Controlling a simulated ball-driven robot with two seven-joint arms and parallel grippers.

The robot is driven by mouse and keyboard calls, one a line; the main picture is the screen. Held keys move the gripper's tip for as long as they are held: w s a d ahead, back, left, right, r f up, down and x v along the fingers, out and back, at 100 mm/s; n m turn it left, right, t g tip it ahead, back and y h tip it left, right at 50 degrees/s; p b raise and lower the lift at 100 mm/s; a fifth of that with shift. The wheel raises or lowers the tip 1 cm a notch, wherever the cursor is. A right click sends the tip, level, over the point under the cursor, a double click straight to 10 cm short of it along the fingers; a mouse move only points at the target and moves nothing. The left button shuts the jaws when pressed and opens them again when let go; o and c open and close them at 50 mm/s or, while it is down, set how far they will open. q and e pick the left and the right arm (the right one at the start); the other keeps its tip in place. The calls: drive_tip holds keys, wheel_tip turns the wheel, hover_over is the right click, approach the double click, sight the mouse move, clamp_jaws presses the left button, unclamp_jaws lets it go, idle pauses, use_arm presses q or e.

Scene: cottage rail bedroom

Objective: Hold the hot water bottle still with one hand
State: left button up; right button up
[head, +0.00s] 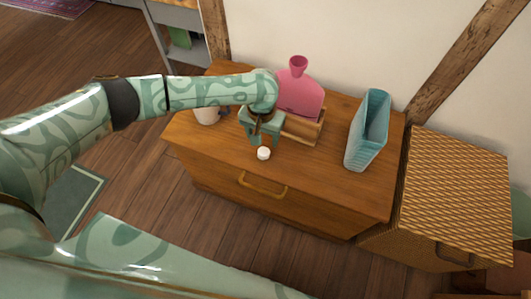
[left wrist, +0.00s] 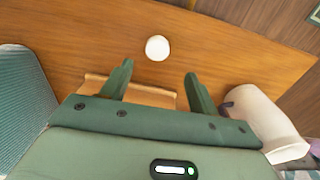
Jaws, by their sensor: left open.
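The pink hot water bottle (head: 300,94) stands upright with its neck up in a wooden holder (head: 304,132) on the dresser. My left gripper (head: 262,137) is open and empty, pointing down just left of and in front of the bottle. In the left wrist view the fingers of the left gripper (left wrist: 158,78) are spread apart, with part of the wooden holder (left wrist: 150,95) behind them. The bottle does not show there. A small round white piece (head: 264,153) lies on the dresser top near the fingertips; it also shows in the left wrist view (left wrist: 157,48). My right gripper is out of view.
A tall ribbed teal container (head: 367,135) stands to the right on the wooden dresser (head: 335,187). A white cup-like vessel (head: 206,116) stands left, partly behind my forearm. A woven cabinet (head: 455,190) adjoins the dresser's right side. The dresser top's front right is clear.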

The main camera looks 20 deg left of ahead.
sight(263, 151)
use_arm(q)
wheel_tip(263, 151, down, 3)
drive_tip(key=shift+r+b, duration=0.1)
drive_tip(key=shift+b, duration=0.45)
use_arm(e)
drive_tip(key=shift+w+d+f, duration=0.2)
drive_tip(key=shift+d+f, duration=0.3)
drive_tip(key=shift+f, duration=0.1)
use_arm(q)
drive_tip(key=shift+r, duration=0.1)
drive_tip(key=f+b, duration=0.2)
drive_tip(key=f, duration=0.1)
drive_tip(key=f+b, duration=0.2)
drive_tip(key=shift+s+d+f, duration=0.15)
drive_tip(key=shift+s+d, duration=0.1)
drive_tip(key=shift+f, duration=0.1)
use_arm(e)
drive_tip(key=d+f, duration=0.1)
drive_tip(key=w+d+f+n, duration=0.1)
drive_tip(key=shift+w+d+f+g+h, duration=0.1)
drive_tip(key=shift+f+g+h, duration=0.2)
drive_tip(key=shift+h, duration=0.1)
